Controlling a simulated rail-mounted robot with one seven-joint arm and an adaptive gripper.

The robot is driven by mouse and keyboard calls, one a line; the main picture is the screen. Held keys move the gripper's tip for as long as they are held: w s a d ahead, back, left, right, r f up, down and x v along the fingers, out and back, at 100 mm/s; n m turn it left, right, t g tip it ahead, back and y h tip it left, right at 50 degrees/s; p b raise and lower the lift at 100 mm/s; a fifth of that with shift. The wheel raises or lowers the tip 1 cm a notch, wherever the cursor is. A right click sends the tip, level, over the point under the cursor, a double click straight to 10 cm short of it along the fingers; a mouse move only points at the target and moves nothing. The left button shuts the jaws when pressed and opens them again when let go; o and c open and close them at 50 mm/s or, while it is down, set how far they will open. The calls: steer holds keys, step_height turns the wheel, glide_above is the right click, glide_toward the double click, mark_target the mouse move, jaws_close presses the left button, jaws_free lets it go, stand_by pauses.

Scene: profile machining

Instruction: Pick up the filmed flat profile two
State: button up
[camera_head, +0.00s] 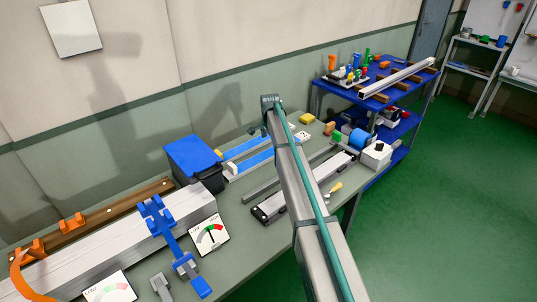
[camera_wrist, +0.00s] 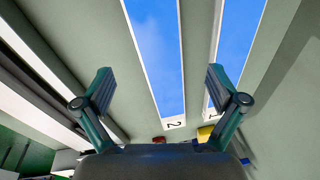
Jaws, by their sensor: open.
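The filmed flat profile two is a long blue strip with pale edges. In the wrist view it (camera_wrist: 158,55) runs between my open fingers, and its end tag reads 2. In the head view it (camera_head: 254,161) lies on the bench, partly hidden behind my arm. A similar blue strip, tagged 1 (camera_wrist: 238,38), lies beside it on the right in the wrist view, past my right finger. My gripper (camera_wrist: 160,85) is open and empty, with its fingers to either side of profile two in the picture. In the head view the gripper is hidden by my arm.
A blue box (camera_head: 192,155) stands at the strips' left end. A yellow block (camera_head: 306,118) is near their tagged end. Grey rails (camera_head: 322,180) lie at the front. A large silver profile (camera_head: 110,245) and a blue clamp (camera_head: 160,220) fill the left. A blue cart (camera_head: 350,93) stands behind.

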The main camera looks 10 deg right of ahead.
mark_target(270, 153)
steer(key=shift+w+d+f+p, duration=0.15)
steer(key=shift+f+p, duration=0.5)
steer(key=shift+f, duration=0.9)
steer(key=shift+w+a+f+p, duration=0.1)
steer(key=shift+w+f+p, duration=0.15)
steer(key=shift+f+p, duration=0.85)
steer(key=shift+f+b, duration=0.35)
steer(key=shift+b, duration=0.15)
steer(key=c, duration=1.6)
